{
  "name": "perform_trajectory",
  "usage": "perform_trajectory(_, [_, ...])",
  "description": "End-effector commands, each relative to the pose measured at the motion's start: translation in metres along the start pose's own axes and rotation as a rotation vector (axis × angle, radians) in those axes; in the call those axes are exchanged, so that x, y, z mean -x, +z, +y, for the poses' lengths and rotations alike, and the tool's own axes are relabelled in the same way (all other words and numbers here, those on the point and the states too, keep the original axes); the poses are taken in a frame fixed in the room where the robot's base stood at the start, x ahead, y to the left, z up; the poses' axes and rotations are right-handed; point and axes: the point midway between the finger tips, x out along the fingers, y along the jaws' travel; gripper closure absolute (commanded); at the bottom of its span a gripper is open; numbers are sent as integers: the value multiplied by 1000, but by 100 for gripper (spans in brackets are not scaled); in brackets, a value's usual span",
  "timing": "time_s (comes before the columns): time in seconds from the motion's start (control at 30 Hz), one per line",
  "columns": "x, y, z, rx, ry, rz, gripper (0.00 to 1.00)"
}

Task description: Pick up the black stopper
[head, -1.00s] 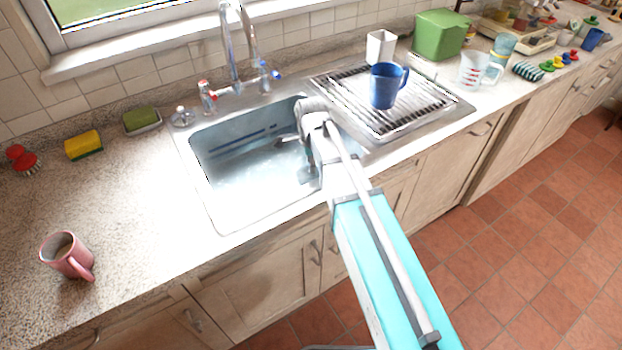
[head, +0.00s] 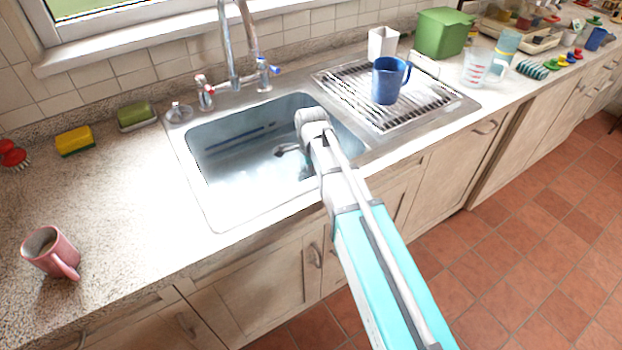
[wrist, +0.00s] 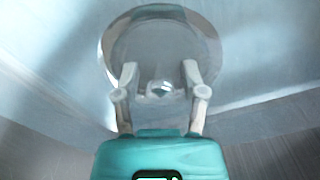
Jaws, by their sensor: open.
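In the wrist view a round, flat disc (wrist: 165,42) with a small shiny knob (wrist: 160,87) lies on the sink floor. It looks like the stopper, though it reads as grey rather than clearly black here. My gripper (wrist: 160,72) is open, its two fingers apart on either side of the knob and overlapping the disc in the picture. Whether they touch it cannot be told. In the head view my arm reaches down into the sink basin (head: 225,150), and my wrist hides part of it. A small dark shape (head: 287,148) shows beside my wrist.
The sink walls surround my gripper, with the tap (head: 235,50) behind. A blue mug (head: 388,82) stands on the draining rack (head: 440,105) at right. A pink mug (head: 50,252), a yellow sponge (head: 74,141) and a metal piece (head: 179,112) are at left.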

Motion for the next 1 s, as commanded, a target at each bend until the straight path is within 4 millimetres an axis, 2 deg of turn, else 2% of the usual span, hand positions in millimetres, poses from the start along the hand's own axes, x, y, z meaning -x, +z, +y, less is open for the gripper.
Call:
perform_trajectory(0.4, [0, 0, 0, 0, 0, 0, 45])
perform_trajectory(0.7, [0, 0, 0, 0, 0, 0, 100])
perform_trajectory(1.0, [0, 0, 0, 0, 1, 0, 100])
